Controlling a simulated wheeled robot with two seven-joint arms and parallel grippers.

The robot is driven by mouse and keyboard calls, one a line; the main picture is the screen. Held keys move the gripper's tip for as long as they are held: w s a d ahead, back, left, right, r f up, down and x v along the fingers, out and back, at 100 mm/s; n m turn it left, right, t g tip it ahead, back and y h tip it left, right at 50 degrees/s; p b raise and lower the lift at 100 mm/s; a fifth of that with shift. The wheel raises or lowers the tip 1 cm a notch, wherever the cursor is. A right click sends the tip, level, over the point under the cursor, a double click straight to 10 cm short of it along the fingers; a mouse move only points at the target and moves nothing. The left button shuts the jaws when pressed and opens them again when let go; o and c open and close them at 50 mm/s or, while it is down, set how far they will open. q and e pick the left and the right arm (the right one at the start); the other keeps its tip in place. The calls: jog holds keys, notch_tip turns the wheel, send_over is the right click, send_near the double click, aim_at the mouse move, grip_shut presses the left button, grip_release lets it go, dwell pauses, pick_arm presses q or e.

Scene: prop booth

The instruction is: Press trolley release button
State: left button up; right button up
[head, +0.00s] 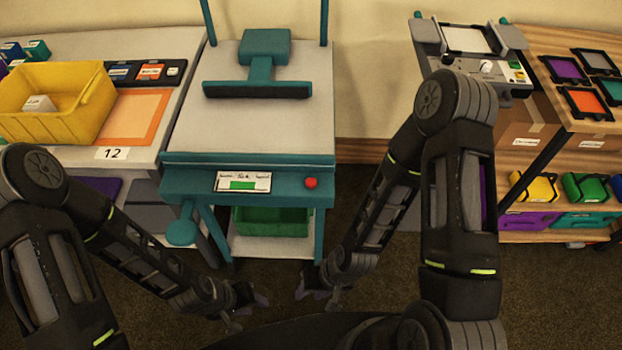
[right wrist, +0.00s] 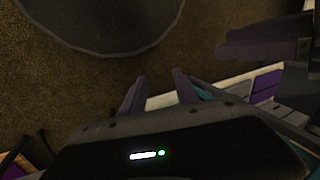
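A teal trolley (head: 250,161) with a grey top stands in the middle of the head view. A round red button (head: 311,183) sits on its front panel, right of a white label with a green bar (head: 243,182). My left gripper (head: 248,310) is low in front of the trolley, open and empty. My right gripper (head: 318,294) is low below the button and apart from it, open and empty. Its two fingers (right wrist: 156,92) show spread in the right wrist view. My left gripper (right wrist: 262,42) also shows there at the upper right.
A green bin (head: 270,222) sits on the trolley's lower shelf. A table with a yellow crate (head: 55,98) stands at the left. A grey device (head: 470,60) and a wooden rack with coloured bins (head: 585,187) stand at the right. Carpet lies in front.

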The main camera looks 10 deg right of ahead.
jog(key=shift+c, duration=0.4)
grip_shut()
dwell(1.3)
